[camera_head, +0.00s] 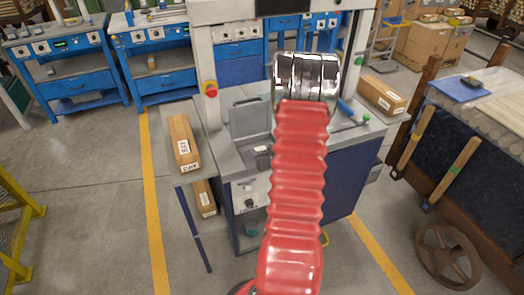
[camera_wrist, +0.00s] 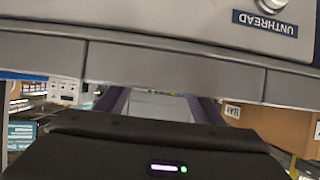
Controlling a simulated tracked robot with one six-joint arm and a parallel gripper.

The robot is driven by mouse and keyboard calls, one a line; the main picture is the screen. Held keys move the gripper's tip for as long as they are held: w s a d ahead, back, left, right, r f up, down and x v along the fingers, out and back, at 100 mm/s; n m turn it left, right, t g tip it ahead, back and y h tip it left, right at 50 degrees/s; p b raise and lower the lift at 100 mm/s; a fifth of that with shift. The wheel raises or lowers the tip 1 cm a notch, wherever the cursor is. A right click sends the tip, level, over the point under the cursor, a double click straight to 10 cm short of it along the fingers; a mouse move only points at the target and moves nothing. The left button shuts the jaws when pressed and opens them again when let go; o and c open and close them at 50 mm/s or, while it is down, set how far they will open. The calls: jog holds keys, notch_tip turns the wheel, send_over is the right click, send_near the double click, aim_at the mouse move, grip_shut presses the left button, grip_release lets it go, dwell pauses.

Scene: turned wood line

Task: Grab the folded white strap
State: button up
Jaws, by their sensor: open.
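A small pale item (camera_head: 262,150) lies on the grey top of the blue strapping machine (camera_head: 240,168). It is too small to tell surely whether it is the folded white strap. My gripper (camera_wrist: 165,135) shows in the wrist view as a dark body with a small light at the bottom; its fingertips are not clear. In the head view my red arm and its chrome end cover the middle of the machine and hide the gripper. The gripper is open, and I see nothing held. No strap is recognisable in the wrist view.
A long wooden-looking box (camera_head: 184,143) lies on the machine's left side table, another box (camera_head: 382,95) on its right. A grey panel edge (camera_wrist: 170,68) with an upside-down UNTHREAD label (camera_wrist: 265,24) fills the upper wrist view.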

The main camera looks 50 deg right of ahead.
jog(key=shift+c, duration=0.5)
jog(key=c, duration=1)
jog(key=shift+r, duration=5)
